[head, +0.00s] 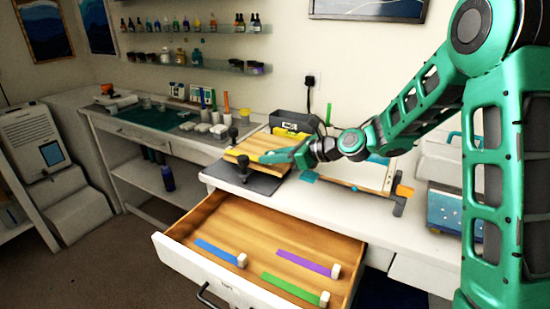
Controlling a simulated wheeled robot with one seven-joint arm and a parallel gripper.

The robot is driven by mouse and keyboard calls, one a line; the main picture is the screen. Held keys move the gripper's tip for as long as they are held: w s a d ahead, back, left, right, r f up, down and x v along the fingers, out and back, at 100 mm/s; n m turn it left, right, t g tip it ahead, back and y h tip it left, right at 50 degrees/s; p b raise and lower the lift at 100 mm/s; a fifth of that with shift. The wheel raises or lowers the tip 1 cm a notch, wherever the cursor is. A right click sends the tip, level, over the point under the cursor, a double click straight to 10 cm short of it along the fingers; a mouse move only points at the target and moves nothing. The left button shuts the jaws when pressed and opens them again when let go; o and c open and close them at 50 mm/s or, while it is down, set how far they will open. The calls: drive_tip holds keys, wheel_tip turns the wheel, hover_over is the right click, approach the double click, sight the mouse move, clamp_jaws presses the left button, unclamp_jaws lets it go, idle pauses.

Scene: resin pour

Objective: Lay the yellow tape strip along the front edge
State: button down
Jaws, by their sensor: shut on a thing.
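My green gripper (272,157) is at the front right part of a wooden board (256,144) on the workbench. It is shut on what looks like the yellow tape strip (248,156), a thin yellow sliver at the board's front edge. Most of the strip is hidden or too small to make out, and I cannot tell whether it touches the board. The board lies over a dark grey mat (262,184). A dark clamp (243,169) stands at the board's front left.
An open wooden drawer (225,215) juts out below, holding blue (215,250), purple (303,262) and green (290,289) strips with white blocks. A black box (292,122) stands behind the board. A white framed panel (360,174) lies to the right.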

drive_tip(key=shift+f, duration=0.55)
drive_tip(key=c, duration=1.6)
unclamp_jaws()
drive_tip(key=shift+r, duration=0.25)
drive_tip(key=v, duration=1.2)
drive_tip(key=shift+r, duration=0.4)
